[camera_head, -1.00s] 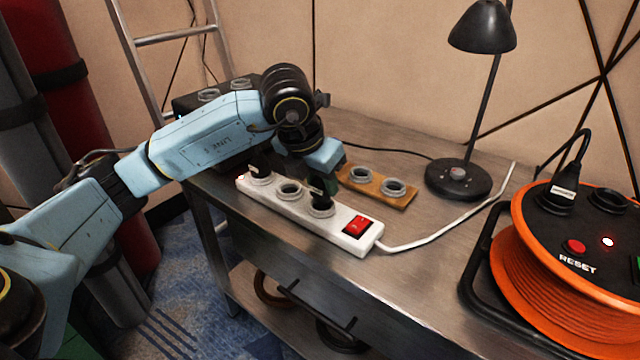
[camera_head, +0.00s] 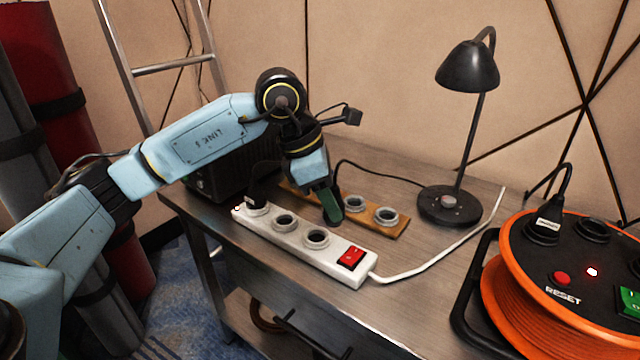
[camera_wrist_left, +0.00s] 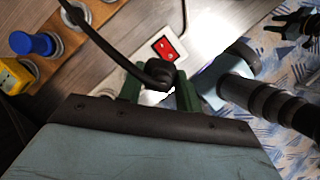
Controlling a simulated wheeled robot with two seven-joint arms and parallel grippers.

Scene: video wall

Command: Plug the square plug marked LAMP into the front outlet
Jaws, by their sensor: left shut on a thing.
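My left gripper (camera_head: 332,206) has green fingers and hangs just behind the white power strip (camera_head: 301,251). In the left wrist view its fingers (camera_wrist_left: 158,92) are shut on a black plug (camera_wrist_left: 159,72) with a black cable. No marking on this plug is readable, and its shape is unclear. The strip has a black plug (camera_head: 257,186) at its left end, two open round sockets, the middle one (camera_head: 285,222) and the right one (camera_head: 316,238), and a red switch (camera_head: 351,258). The held plug is above the bench, apart from these sockets. My right gripper (camera_wrist_left: 293,25) shows small in the wrist view; its jaws are unclear.
A wooden socket board (camera_head: 400,229) lies behind the strip; a blue plug (camera_wrist_left: 36,44) and a yellow plug (camera_wrist_left: 14,76) show in the wrist view. A black desk lamp (camera_head: 449,204) stands behind right. An orange cable reel (camera_head: 512,285) with a plug (camera_head: 545,225) stands right.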

